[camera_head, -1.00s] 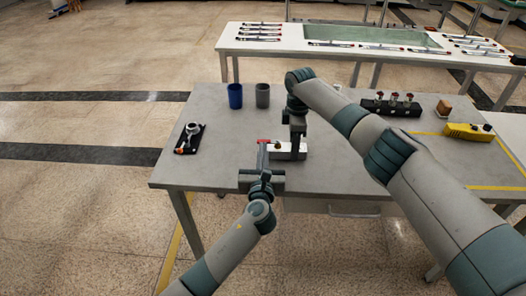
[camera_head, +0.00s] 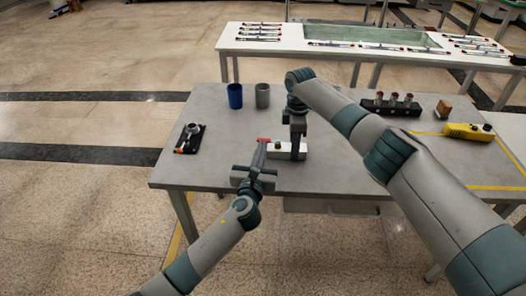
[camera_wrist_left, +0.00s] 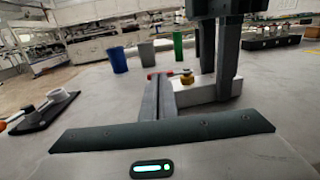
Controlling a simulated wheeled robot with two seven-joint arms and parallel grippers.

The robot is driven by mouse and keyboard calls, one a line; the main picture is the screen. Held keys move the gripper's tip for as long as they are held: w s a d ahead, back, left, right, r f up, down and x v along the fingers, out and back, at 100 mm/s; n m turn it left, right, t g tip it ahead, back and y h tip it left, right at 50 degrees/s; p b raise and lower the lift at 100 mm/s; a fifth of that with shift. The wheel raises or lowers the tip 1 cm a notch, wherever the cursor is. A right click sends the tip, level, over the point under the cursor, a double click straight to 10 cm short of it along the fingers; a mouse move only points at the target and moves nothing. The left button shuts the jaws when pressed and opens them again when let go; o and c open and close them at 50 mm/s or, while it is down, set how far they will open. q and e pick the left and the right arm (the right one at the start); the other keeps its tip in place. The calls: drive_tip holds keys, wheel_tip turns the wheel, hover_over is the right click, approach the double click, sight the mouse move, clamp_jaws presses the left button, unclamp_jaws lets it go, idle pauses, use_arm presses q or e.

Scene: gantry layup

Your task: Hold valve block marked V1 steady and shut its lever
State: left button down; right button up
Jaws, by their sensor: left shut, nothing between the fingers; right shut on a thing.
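The valve block (camera_head: 284,153) is a small white block on the grey table; its marking is not readable. In the left wrist view, the block (camera_wrist_left: 198,94) carries a brass-coloured stem (camera_wrist_left: 187,76), with a red lever end (camera_wrist_left: 154,75) to its left. My right gripper (camera_head: 298,152) comes down from above and is shut on the block. My left gripper (camera_head: 261,149) is shut and empty at the block's left side. Its fingertips (camera_wrist_left: 158,84) are close to the red lever end (camera_head: 264,139); I cannot tell whether they touch. The fingers hide part of the lever.
A blue cup (camera_head: 235,96) and a grey cup (camera_head: 262,96) stand behind the block. A black plate with a white part (camera_head: 190,138) lies at left. A black rack with red knobs (camera_head: 391,106), a brown block (camera_head: 444,108) and a yellow box (camera_head: 468,132) are at right.

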sight(258, 140)
use_arm(q)
drive_tip(key=m+h, duration=0.1)
drive_tip(key=w+m+g+h, duration=0.1)
drive_tip(key=h, duration=0.1)
drive_tip(key=a+m+h, duration=0.1)
drive_tip(key=shift+w+h, duration=0.35)
drive_tip(key=shift+h, duration=0.05)
drive_tip(key=shift+w+r+m+g+h, duration=0.1)
drive_tip(key=shift+w+m+g+h, duration=0.3)
drive_tip(key=shift+m+g+h, duration=0.45)
drive_tip(key=shift+w+m+g+h, duration=0.35)
drive_tip(key=shift+m+g+h, duration=0.25)
drive_tip(key=shift+h, duration=0.45)
drive_tip(key=shift+w+a+m+g+h, duration=0.1)
drive_tip(key=shift+w+m+g+h, duration=0.05)
drive_tip(key=shift+m+g+h, duration=0.75)
drive_tip(key=shift+w+m+g+h, duration=0.35)
drive_tip(key=shift+w+h, duration=0.05)
drive_tip(key=shift+w, duration=0.2)
drive_tip(key=m+g+h, duration=0.1)
drive_tip(key=w+m+g+h, duration=0.1)
drive_tip(key=g, duration=0.1)
drive_tip(key=shift+w+d, duration=0.15)
drive_tip(key=shift+d, duration=0.05)
drive_tip(key=shift+w+d, duration=0.3)
drive_tip(key=shift+w, duration=0.25)
drive_tip(key=shift+s+a, duration=0.1)
drive_tip(key=shift+v, duration=3.7)
